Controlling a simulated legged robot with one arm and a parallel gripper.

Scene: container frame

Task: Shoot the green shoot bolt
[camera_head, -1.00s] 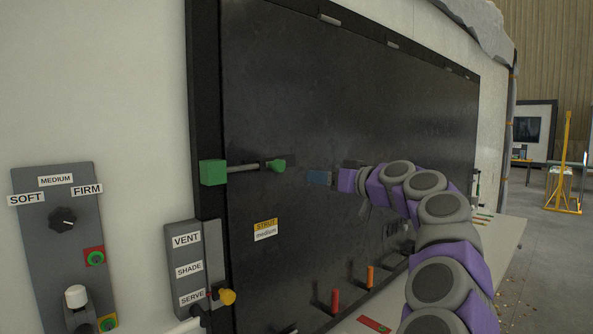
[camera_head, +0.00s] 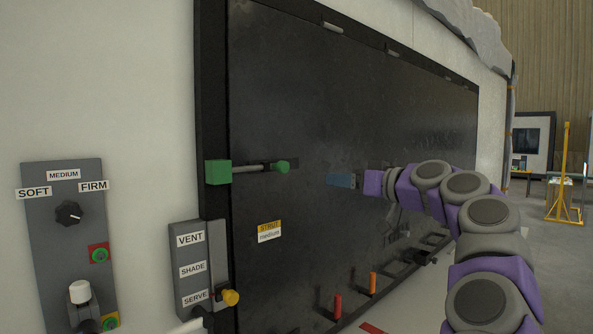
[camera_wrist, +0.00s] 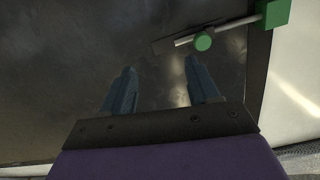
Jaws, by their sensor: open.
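The green shoot bolt is a grey rod with a green knob (camera_head: 282,167) at its right end, lying across the left part of the black panel. Its rod runs into a green block (camera_head: 217,172) on the panel's left frame. In the wrist view the knob (camera_wrist: 203,41) and the block (camera_wrist: 277,13) show at the upper right, beyond the fingertips. My gripper (camera_head: 334,180) is to the right of the knob and apart from it. In the wrist view my gripper (camera_wrist: 160,78) has its two blue-grey fingers spread with nothing between them.
The black panel (camera_head: 330,100) fills the middle. A lever box labelled VENT, SHADE, SERVE (camera_head: 192,270) with a yellow knob (camera_head: 230,297) is below left. A red handle (camera_head: 338,305) and an orange handle (camera_head: 373,283) stand low. A dial panel (camera_head: 68,240) is at far left.

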